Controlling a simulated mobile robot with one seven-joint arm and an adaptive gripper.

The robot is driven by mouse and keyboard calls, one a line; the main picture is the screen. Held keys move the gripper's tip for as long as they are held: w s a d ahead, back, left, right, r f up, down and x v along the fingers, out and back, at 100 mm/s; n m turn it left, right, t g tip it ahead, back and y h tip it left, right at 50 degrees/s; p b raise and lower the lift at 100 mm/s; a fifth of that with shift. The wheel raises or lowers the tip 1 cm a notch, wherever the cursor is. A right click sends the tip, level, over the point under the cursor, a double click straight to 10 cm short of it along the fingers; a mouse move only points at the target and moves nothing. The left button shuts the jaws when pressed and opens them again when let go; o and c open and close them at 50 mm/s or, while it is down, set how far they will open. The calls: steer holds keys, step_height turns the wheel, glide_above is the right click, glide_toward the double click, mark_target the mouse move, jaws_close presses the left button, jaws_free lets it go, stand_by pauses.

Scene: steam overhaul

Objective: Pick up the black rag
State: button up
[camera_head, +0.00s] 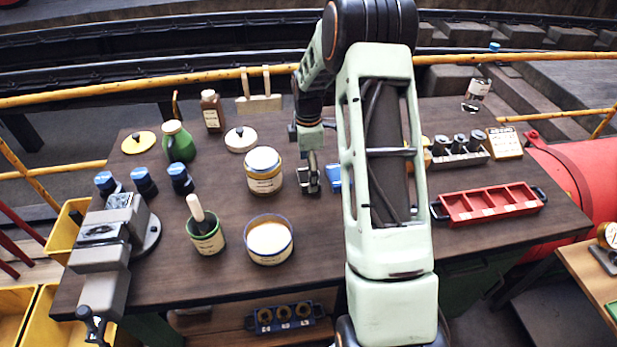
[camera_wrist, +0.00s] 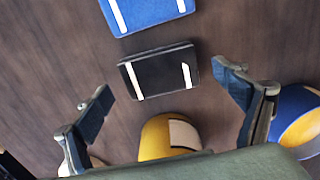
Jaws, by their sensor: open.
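The black rag (camera_wrist: 160,73) lies flat on the dark wooden table as a folded rectangle with two white stripes, in the upper middle of the wrist view. My gripper (camera_wrist: 168,96) is open and empty. Its two fingers stand wide apart, to the lower left and lower right of the rag, with clear space between. In the head view my gripper (camera_head: 310,180) hangs over the middle of the table, right of a cream-lidded jar (camera_head: 263,172).
A blue rag (camera_wrist: 147,10) with white stripes lies just beyond the black one. A yellow object (camera_wrist: 165,138) and a blue-and-yellow round object (camera_wrist: 300,115) are close to the fingers. A red compartment tray (camera_head: 490,204) is on the right, a vice (camera_head: 105,245) on the left.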

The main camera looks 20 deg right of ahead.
steer(key=shift+f, duration=0.95)
steer(key=shift+c, duration=0.2)
steer(key=c, duration=1.2)
